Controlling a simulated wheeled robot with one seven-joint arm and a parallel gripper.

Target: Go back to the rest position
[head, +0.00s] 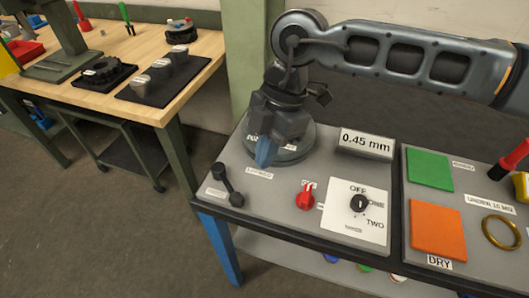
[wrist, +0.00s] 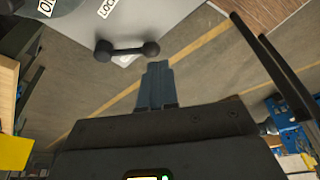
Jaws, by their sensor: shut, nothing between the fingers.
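My gripper (head: 264,153) hangs from my arm over the left part of the grey bench panel in the head view, its blue-grey fingers pointing down. The fingers are together with nothing between them, and they also show shut in the wrist view (wrist: 155,85). A dark round dial or disc (head: 292,150) stands on the panel behind the gripper and is partly hidden by it. A black crank-like handle (head: 228,186) lies left of the gripper, apart from it; it also shows in the wrist view (wrist: 127,50).
The panel has a red knob (head: 306,197), a black selector (head: 360,204) and a "0.45 mm" sign (head: 366,143). Green (head: 429,169) and orange (head: 438,232) pads lie at right. A wooden table (head: 190,75) with a black tray (head: 163,90) stands at left. Open floor lies between.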

